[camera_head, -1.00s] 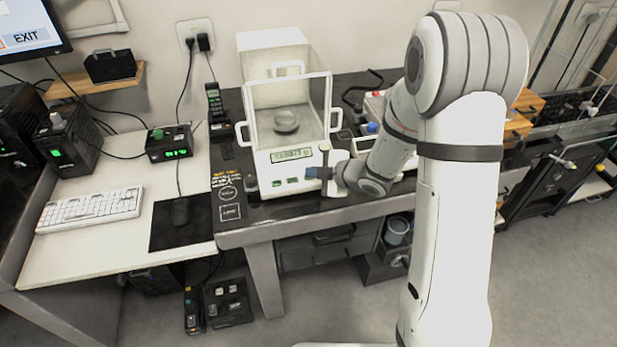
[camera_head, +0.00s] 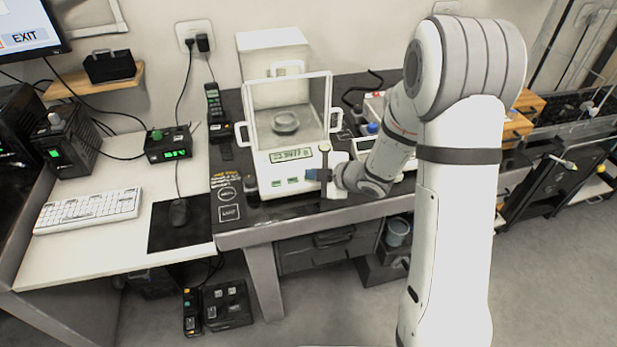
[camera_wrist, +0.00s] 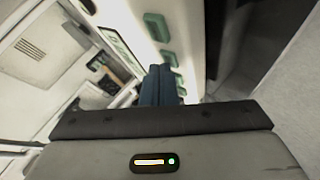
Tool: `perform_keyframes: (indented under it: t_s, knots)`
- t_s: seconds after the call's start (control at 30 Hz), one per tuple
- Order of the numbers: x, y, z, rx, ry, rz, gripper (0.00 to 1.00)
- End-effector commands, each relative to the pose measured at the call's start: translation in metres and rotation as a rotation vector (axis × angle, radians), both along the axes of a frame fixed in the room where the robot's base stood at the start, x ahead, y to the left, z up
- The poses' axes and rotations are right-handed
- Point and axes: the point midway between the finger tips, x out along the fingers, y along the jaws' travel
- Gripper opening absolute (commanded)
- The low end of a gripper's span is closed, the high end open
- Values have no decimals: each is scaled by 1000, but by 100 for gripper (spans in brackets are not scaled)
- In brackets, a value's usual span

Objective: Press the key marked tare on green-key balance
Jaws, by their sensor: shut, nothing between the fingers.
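The balance (camera_head: 270,188) is a white instrument with a glass draft shield, a round weighing pan (camera_head: 285,122) inside and a lit display (camera_head: 291,155). Green keys (camera_head: 277,184) sit on its front panel; their markings are too small to read. My gripper (camera_head: 311,174) is shut and empty, with blue fingertips at the right part of that panel. In the wrist view, the blue fingertips (camera_wrist: 160,85) are close beside the row of green keys (camera_wrist: 152,25) and overlap part of it. I cannot tell whether they touch a key.
A dark bottle (camera_head: 250,186) stands just left of the balance. A tray with a blue-capped item (camera_head: 373,127) is behind my arm. A keyboard (camera_head: 88,211) and a mouse (camera_head: 179,212) lie on the white desk at left. The dark table's front edge is close below the balance.

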Motion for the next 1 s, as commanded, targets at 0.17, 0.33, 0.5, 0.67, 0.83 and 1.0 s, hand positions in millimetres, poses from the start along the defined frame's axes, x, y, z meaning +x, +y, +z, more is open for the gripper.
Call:
perform_keyframes:
  t_s: [0.17, 0.33, 0.5, 0.67, 0.83, 1.0]
  knots:
    - [0, 0, -2, 0, 1, 0, 0]
    - [0, 0, -2, 0, 1, 0, 0]
    - [0, 0, 2, 0, 1, 0, 0]
    - [-3, -1, 11, -1, -1, 1, 0]
    - [-4, -1, 14, -1, 0, 1, 0]
    - [-4, -1, 13, 0, 1, 0, 0]
